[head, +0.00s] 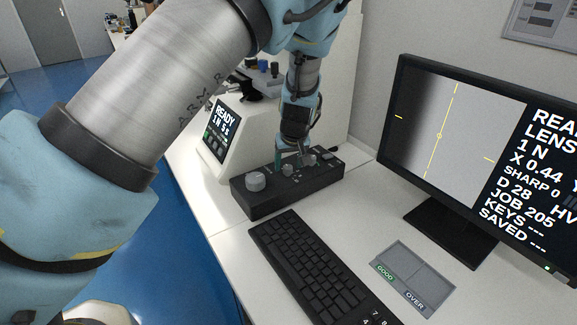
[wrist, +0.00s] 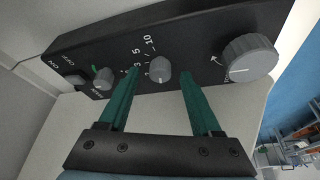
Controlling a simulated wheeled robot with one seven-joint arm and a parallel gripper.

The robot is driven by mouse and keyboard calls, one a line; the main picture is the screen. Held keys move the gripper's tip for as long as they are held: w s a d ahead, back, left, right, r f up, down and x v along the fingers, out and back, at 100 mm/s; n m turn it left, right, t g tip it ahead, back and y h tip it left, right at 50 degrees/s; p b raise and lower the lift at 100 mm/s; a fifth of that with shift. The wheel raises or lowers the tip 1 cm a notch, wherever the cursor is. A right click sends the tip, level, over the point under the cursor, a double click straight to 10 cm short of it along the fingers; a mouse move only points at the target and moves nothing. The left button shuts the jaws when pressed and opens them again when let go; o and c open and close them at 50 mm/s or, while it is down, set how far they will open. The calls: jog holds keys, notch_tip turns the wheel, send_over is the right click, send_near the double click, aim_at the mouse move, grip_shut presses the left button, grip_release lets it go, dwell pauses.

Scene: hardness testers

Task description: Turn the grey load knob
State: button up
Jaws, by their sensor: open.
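The grey load knob (wrist: 160,70) is a small round knob on the face of a black control box (head: 292,187), with the numbers 3, 5 and 10 printed beside it. My gripper (wrist: 160,76) is open in the wrist view, and its two green fingers point at the box. The knob shows in the gap between the fingertips, with space visible on both sides. I cannot tell how far the tips are from the panel. In the head view my gripper (head: 293,160) is over the box, and its fingers partly cover the small knobs.
A larger grey knob (wrist: 250,58) is right of the fingers in the wrist view; a smaller knob (wrist: 103,76) and a switch (wrist: 75,78) are to the left. A keyboard (head: 312,268), a monitor (head: 455,135) and a tester with a READY screen (head: 219,130) surround the box.

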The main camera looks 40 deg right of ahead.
jog(key=b+v, duration=0.2)
jog(key=v, duration=0.7)
jog(key=shift+s+r, duration=0.15)
jog(key=shift+r, duration=0.1)
jog(key=shift+a, duration=0.1)
